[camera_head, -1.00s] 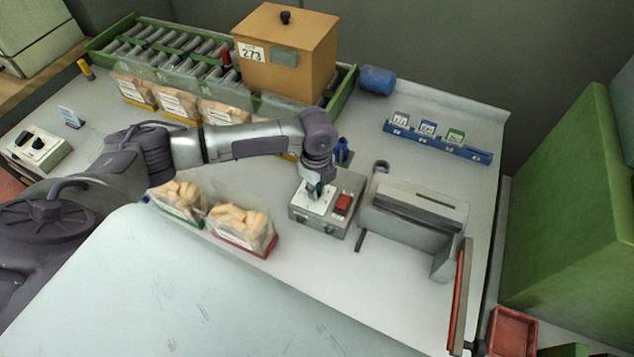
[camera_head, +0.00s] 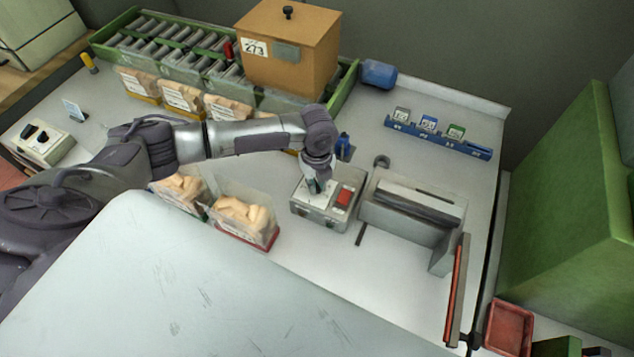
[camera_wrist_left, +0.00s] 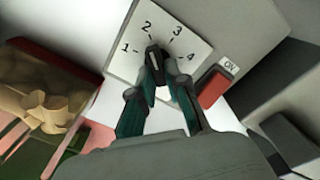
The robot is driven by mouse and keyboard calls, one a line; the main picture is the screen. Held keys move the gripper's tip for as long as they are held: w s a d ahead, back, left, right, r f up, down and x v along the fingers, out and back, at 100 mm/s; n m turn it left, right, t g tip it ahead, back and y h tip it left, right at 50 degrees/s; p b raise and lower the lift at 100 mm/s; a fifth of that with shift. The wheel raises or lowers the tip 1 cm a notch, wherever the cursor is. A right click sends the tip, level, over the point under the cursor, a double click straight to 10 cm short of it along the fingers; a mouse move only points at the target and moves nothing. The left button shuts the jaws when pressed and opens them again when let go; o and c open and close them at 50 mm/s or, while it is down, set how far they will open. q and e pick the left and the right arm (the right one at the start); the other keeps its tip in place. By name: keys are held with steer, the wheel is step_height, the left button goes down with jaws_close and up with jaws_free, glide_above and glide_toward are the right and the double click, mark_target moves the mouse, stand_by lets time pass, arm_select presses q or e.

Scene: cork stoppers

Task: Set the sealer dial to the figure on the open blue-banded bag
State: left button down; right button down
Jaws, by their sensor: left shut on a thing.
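The sealer dial plate (camera_wrist_left: 118,60), numbered 1 to 4, is on the grey control box (camera_head: 312,217) left of the sealer (camera_head: 415,205). My left gripper (camera_head: 316,187) is over it. In the left wrist view my left gripper (camera_wrist_left: 158,88) is shut on the black dial knob (camera_wrist_left: 153,58), whose pointing end faces about the 2. Two filled clear bags stand left of the box, one red-banded (camera_head: 243,218) and one green-banded (camera_head: 178,192). I cannot make out a blue-banded bag or a figure on a bag. My right gripper is not in view.
A red switch (camera_head: 344,197) marked ON sits beside the dial. A small blue object (camera_head: 343,146) stands just behind the box. Several yellow-banded bags (camera_head: 181,98) line the green roller conveyor (camera_head: 350,84). A blue card rack (camera_head: 465,148) is at the back right.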

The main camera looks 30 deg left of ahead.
arm_select(q)
steer(key=c, duration=1.2)
jaws_free()
steer(key=shift+o, duration=0.2)
steer(key=shift+r, duration=0.1)
step_height(320, 180, up, 12)
